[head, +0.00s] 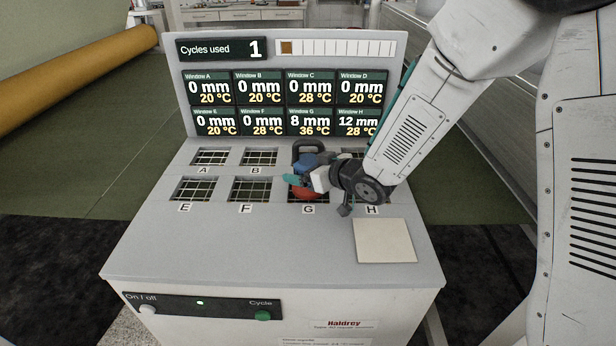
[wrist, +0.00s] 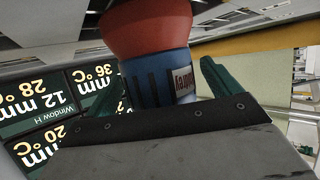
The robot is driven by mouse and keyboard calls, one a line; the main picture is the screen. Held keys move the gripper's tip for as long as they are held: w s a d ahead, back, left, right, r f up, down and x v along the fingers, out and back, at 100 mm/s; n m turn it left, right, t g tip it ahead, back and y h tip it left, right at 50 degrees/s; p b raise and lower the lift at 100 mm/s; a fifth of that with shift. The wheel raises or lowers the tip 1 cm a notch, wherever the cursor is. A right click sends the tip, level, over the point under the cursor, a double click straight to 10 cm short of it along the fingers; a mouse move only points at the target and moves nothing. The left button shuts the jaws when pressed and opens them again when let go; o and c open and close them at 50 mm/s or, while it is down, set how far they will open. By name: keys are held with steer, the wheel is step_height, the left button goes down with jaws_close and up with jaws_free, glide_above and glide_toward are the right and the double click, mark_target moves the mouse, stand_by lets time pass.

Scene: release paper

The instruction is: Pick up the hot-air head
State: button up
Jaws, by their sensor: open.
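The hot-air head (head: 305,193) has a red end and a blue body, and it sits over window G of the machine. In the wrist view the hot-air head (wrist: 150,30) fills the space ahead of my palm, its red part above and its blue, labelled body below. My gripper (head: 303,173) is open, with its teal fingers around the blue body. In the wrist view my gripper (wrist: 165,85) has one finger on each side of the body. I cannot tell whether they touch it. My wrist hides part of the head and window H.
The machine top (head: 240,240) has lettered grid windows. A pale square sheet (head: 385,241) lies at its front right. A display panel (head: 285,90) stands at the back. A dark loop (head: 308,148) rises near window C. The front left of the top is clear.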

steer(key=c, duration=1.5)
jaws_close()
steer(key=shift+r, duration=0.2)
